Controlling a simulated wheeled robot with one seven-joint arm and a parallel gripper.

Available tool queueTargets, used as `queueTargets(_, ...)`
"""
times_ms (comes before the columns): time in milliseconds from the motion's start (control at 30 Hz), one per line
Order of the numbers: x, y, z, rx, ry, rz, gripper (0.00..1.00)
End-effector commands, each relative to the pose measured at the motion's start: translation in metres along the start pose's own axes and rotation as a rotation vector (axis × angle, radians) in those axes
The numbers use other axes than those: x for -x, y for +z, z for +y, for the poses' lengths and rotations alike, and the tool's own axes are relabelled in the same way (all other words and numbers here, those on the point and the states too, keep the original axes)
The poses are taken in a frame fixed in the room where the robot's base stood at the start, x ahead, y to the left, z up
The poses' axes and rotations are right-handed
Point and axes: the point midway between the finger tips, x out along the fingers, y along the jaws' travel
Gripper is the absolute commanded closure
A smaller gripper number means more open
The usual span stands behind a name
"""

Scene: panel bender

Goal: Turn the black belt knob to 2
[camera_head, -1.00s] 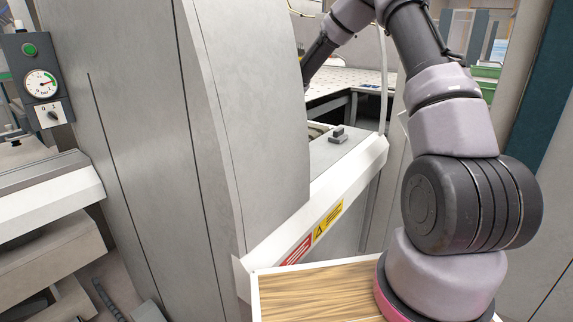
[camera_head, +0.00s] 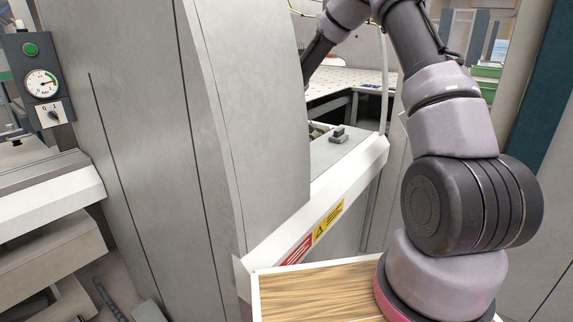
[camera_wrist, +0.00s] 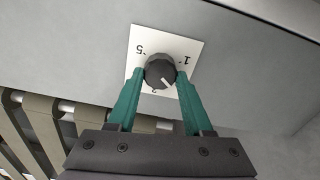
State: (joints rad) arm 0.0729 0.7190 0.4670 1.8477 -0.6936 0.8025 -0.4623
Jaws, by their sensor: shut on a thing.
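The black belt knob (camera_wrist: 160,72) sits on a white square scale plate (camera_wrist: 140,44) in the wrist view. The plate shows .5 at upper left, 1 at right and a partly hidden 2 below the knob. The knob's white mark points to the lower right, between 1 and 2. My gripper (camera_wrist: 160,76) has its green fingers on both sides of the knob and is shut on it. In the head view, the knob and my gripper are hidden behind the tall grey machine panel (camera_head: 250,110).
Brown belts (camera_wrist: 45,130) over a pale roller lie at lower left in the wrist view. In the head view, a white-edged ledge (camera_head: 345,190) with warning labels is beside my arm. A gauge box (camera_head: 42,80) with another black selector hangs at far left.

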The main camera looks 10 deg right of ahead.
Motion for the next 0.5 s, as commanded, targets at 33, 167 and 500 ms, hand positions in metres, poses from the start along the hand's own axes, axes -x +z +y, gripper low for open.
queueTargets(33, 0.0008, -0.0004, 0.0006, 0.021, 0.002, 0.001, 1.0)
queueTargets(167, 0.0009, -0.0004, 0.0005, 0.07, 0.002, 0.001, 1.0)
queueTargets(500, 0.0009, -0.0004, 0.0004, 0.119, 0.002, 0.002, 1.0)
